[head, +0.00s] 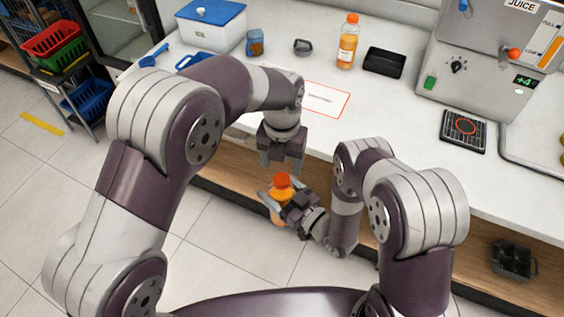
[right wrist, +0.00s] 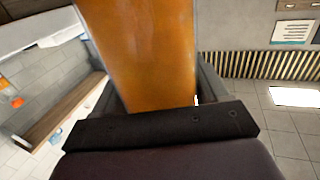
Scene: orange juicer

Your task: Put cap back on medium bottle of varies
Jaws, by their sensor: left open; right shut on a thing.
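My right gripper (head: 279,201) is shut on an orange bottle (head: 281,193) in front of the counter edge. The bottle has an orange cap (head: 281,180) at its top. In the right wrist view the bottle's orange body (right wrist: 145,50) fills the space between the fingers, and its top is out of frame. My left gripper (head: 282,168) is open and points down just above the cap. I cannot tell whether its fingertips touch the cap. A second juice bottle (head: 347,45) with an orange cap stands upright at the back of the counter.
The white counter (head: 240,95) holds a blue-lidded box (head: 212,22), a blue cup (head: 255,42), a black tray (head: 384,62) and a red-outlined mat (head: 323,98). The juice machine (head: 470,70) stands at right. A stack of baskets (head: 62,53) is at far left.

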